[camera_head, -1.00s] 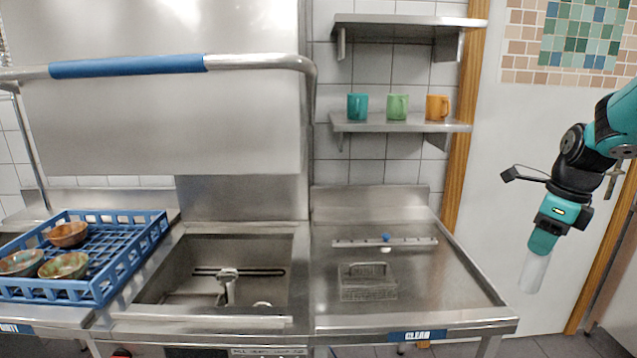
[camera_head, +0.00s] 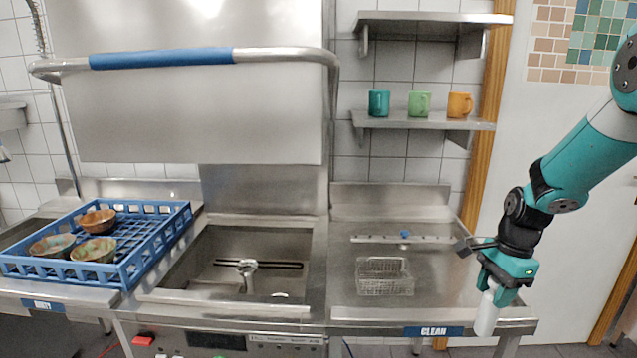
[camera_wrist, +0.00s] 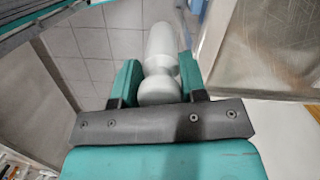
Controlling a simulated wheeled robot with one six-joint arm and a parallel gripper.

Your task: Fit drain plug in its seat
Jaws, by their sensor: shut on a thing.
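My gripper (camera_head: 497,290) is shut on a pale, knobbed cylinder, which looks like the drain plug (camera_head: 486,316). In the wrist view the plug (camera_wrist: 160,45) sits between the two teal fingers (camera_wrist: 158,78), with a rounded knob at the near end. In the head view it hangs down, slightly tilted, in front of the right end of the clean-side counter. The open sink basin (camera_head: 215,245) lies to the left, with a metal fitting (camera_head: 247,272) standing in it. A small pale round shape (camera_head: 280,296) shows at its front; I cannot tell if it is the seat.
A wire basket (camera_head: 384,277) and a rail with a blue knob (camera_head: 404,236) are on the right counter (camera_head: 440,290). A blue rack (camera_head: 120,280) with bowls is at left. A raised hood with a bar handle (camera_head: 300,55) hangs above the basin. Mugs stand on a shelf (camera_head: 425,122).

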